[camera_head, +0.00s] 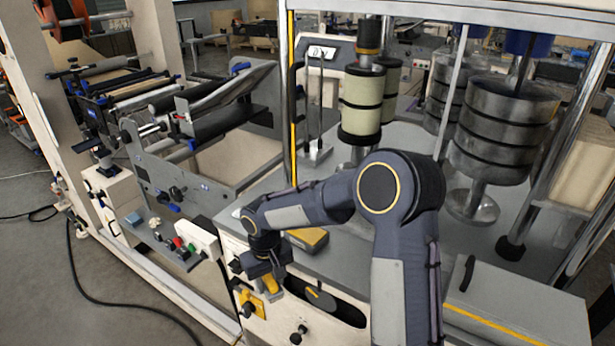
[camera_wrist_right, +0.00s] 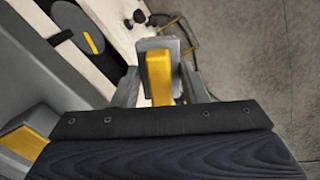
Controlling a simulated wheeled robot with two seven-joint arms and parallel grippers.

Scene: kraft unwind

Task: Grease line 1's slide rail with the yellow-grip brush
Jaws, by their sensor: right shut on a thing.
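My right gripper (camera_head: 266,275) is low at the front edge of the grey counter, in front of the cream panel. It is shut on a yellow grip (camera_wrist_right: 158,80), which stands between its two fingers in the right wrist view. A grey block shows at the far end of the grip; I see no bristles. In the head view the yellow grip (camera_head: 270,286) shows just below the gripper. I cannot tell for sure which part is line 1's slide rail. My left gripper is not in view.
A yellow-and-grey block (camera_head: 308,239) lies on the counter behind my right forearm. A dark opening with a grey, yellow-striped piece (camera_head: 320,298) is right of the gripper. A control box with buttons (camera_head: 180,243) and the roller machine (camera_head: 200,110) stand left. A black cable (camera_head: 88,290) crosses the floor.

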